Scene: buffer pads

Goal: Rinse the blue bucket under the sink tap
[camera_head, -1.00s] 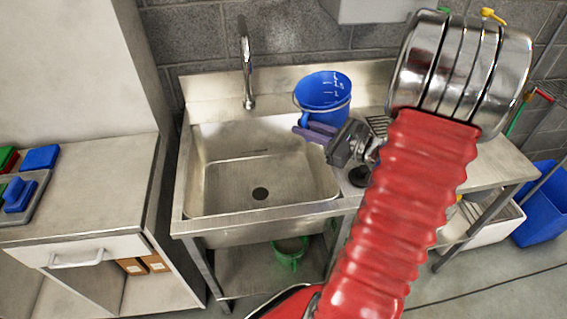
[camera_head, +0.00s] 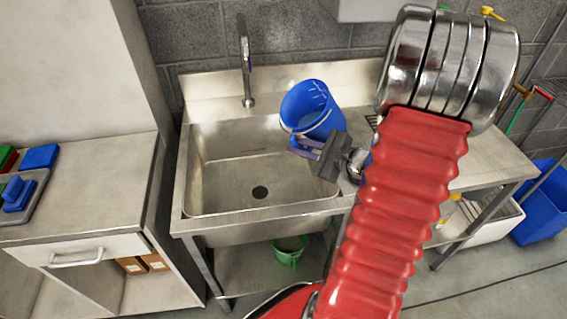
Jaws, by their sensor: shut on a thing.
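The blue bucket (camera_head: 304,103) is tilted to the left, with its open mouth facing left and up, over the right edge of the sink. My gripper (camera_head: 303,147) is shut on the bucket at its lower near side. The steel sink (camera_head: 225,170) has an empty basin with a dark drain. The tap (camera_head: 246,65) rises at the back of the sink, left of the bucket. No water shows at its spout. The bucket's far side and inner bottom are hidden.
A green bucket (camera_head: 289,252) stands on the shelf under the sink. A counter (camera_head: 85,190) with blue, green and red pads (camera_head: 38,157) stands at the left. A blue bin (camera_head: 545,210) stands at the far right.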

